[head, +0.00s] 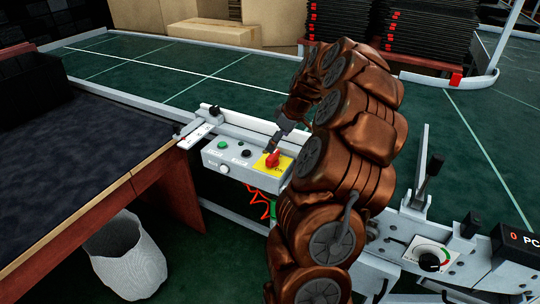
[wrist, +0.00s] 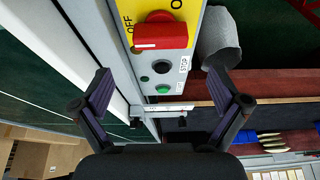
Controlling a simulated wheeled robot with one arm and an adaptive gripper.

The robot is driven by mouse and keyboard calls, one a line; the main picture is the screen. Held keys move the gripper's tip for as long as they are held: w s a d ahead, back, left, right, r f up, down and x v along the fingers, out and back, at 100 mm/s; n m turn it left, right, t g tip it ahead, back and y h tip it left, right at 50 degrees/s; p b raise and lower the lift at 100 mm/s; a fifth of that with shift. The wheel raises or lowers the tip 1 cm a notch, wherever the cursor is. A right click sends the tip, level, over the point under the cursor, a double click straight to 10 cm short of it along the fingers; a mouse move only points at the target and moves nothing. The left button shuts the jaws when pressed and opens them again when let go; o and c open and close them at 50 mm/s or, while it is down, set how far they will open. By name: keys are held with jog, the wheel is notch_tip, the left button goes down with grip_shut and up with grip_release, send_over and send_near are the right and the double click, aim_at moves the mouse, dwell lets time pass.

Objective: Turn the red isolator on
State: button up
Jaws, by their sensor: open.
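The red isolator (head: 272,160) is a rotary handle on a yellow plate (head: 284,165) at the right end of a grey control box (head: 226,160). In the wrist view, the red handle (wrist: 160,34) is at the top centre, with its white mark on the side nearer the "OFF" lettering. The other lettering is cut off by the top edge. My gripper (wrist: 161,98) is open and empty, its two fingers spread wide below the handle in that view. In the head view, my gripper (head: 281,133) is just above the isolator, and my arm hides part of the surroundings.
A green button (wrist: 162,89) and a black STOP button (wrist: 161,67) sit beside the isolator. A dark-topped table (head: 75,160) is at left, with a white bin (head: 128,258) below. A lever (head: 430,180) and dial panel (head: 430,258) stand at right.

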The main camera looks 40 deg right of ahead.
aim_at(273, 158)
jog(key=x, duration=0.7)
jog(key=shift+a+p, duration=0.15)
jog(key=shift+p, duration=0.2)
jog(key=c, duration=1.2)
jog(key=shift+o, duration=0.2)
